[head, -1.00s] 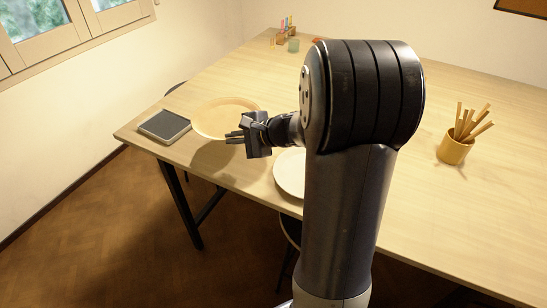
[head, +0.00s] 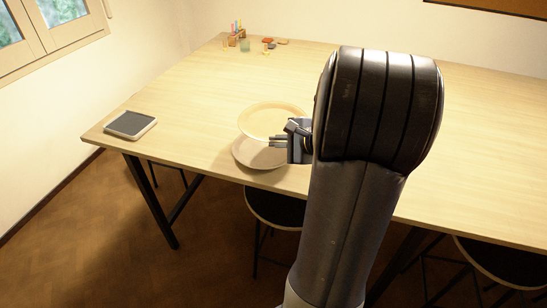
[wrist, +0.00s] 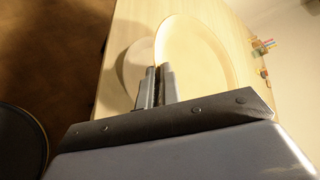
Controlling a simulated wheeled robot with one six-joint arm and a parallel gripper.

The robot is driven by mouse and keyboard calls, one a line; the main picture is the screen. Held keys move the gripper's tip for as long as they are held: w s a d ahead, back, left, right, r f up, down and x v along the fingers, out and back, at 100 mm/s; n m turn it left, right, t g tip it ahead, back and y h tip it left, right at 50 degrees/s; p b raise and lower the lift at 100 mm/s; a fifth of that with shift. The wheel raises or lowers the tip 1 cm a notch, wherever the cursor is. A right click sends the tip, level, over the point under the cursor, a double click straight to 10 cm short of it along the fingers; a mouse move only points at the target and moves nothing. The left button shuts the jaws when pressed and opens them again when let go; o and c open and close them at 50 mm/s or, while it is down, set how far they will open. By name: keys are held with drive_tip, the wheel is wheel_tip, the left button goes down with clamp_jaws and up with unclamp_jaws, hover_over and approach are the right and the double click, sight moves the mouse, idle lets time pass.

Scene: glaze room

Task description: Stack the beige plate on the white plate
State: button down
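The beige plate (head: 272,119) is held in the air, nearly level, above the white plate (head: 254,158). The white plate lies on the table near its front edge, partly covered by the beige plate and shaded. My gripper (head: 275,142) is shut on the near rim of the beige plate. In the wrist view the fingers (wrist: 158,72) meet the rim of the beige plate (wrist: 200,55), and the white plate (wrist: 133,66) shows below and to its left. The gap between the two plates is hard to judge.
A dark tray (head: 130,124) lies at the table's left corner. A holder with coloured sticks (head: 238,38) and a greenish cup (head: 245,45) stand at the back left. Stools (head: 275,208) stand under the front edge. The tabletop (head: 200,100) around the plates is clear.

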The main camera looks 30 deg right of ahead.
wheel_tip(320, 180, down, 7)
drive_tip(key=shift+w+f, duration=0.1)
drive_tip(key=shift+f, duration=0.1)
idle(0.4)
drive_tip(key=shift+f+b, duration=0.3)
drive_tip(key=shift+b, duration=0.2)
drive_tip(key=shift+f+b, duration=0.25)
drive_tip(key=shift+b, duration=0.15)
drive_tip(key=c, duration=1.6)
unclamp_jaws()
